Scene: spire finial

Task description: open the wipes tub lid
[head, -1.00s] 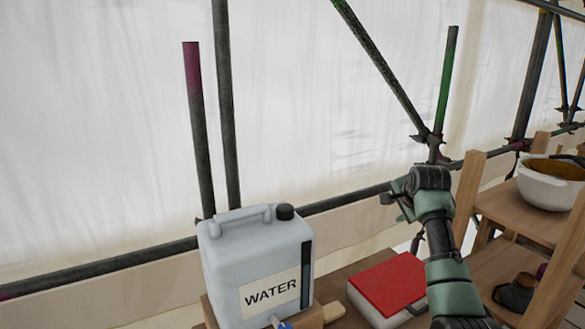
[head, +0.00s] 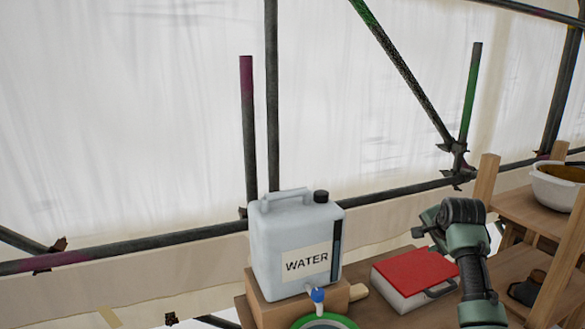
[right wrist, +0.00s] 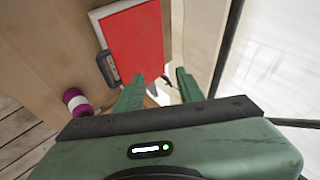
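I cannot pick out a wipes tub for certain. A white case with a red top (head: 415,267) and a dark handle lies on the wooden bench; its red top also shows in the right wrist view (right wrist: 135,50). A round, green-rimmed thing (head: 325,321) is cut off at the bottom of the head view. My right gripper (head: 423,226) is raised above and behind the red-topped case in the head view. In the right wrist view its two fingers (right wrist: 160,88) are apart with nothing held between them. My left gripper is not in view.
A water jug (head: 297,245) with a blue tap stands on a wooden block (head: 318,302). Wooden shelves (head: 515,215) with a white pot (head: 558,190) stand at right. Scaffold poles (head: 272,100) run behind. A purple-and-white cylindrical thing (right wrist: 76,101) lies left in the right wrist view.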

